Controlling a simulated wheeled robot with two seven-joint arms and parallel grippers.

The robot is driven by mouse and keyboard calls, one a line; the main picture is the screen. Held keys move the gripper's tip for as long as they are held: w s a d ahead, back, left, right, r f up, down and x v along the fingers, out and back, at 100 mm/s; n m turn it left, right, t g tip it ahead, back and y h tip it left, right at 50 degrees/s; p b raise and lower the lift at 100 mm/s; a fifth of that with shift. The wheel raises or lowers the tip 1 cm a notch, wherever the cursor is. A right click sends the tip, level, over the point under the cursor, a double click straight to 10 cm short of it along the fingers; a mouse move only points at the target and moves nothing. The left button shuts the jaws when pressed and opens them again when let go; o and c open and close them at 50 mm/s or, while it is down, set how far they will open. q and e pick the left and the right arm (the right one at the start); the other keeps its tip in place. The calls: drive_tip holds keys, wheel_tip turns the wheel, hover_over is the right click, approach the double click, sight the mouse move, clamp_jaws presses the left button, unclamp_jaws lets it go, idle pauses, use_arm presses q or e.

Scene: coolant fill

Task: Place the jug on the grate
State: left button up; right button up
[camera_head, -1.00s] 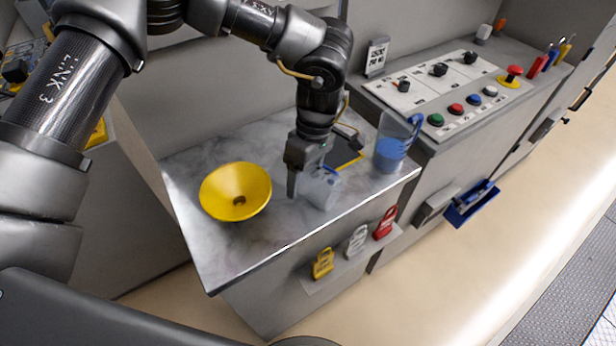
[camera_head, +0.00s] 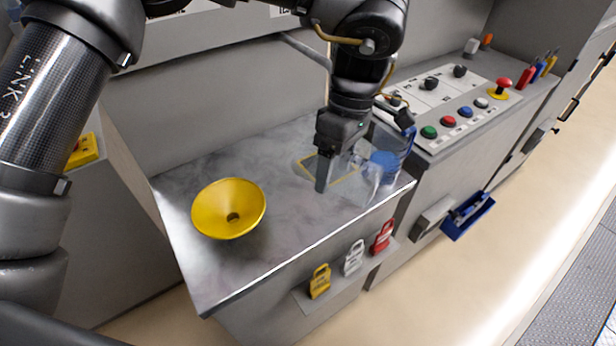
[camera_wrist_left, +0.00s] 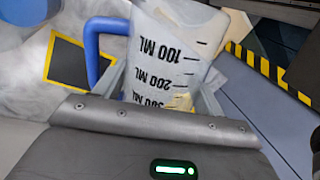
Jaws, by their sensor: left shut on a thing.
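A clear measuring jug with black millilitre marks and a blue handle is held by my left gripper (camera_head: 342,170). In the left wrist view the jug (camera_wrist_left: 180,55) fills the middle, its handle to the left, its lower markings hidden by the gripper body. In the head view the held jug (camera_head: 367,183) is faint, above the counter's right front part. A dark square with a yellow border, possibly the grate, shows on the counter (camera_head: 312,163), partly behind the gripper; it is clearer in the left wrist view (camera_wrist_left: 72,68), beside the handle. My right gripper is not in view.
Another jug holding blue liquid (camera_head: 385,160) stands at the counter's right end, overlapping the held jug in the head view. A yellow funnel (camera_head: 229,208) sits at the left. A control panel (camera_head: 440,106) rises at the right.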

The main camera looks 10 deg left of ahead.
sight(378, 166)
use_arm(q)
drive_tip(key=d+r, duration=0.1)
drive_tip(key=d, duration=0.3)
drive_tip(key=s+d+r, duration=0.1)
drive_tip(key=d, duration=0.1)
drive_tip(key=shift+r, duration=0.3)
drive_tip(key=shift+s+d+r, duration=0.15)
drive_tip(key=shift+d+r, duration=0.05)
drive_tip(key=shift+d, duration=0.25)
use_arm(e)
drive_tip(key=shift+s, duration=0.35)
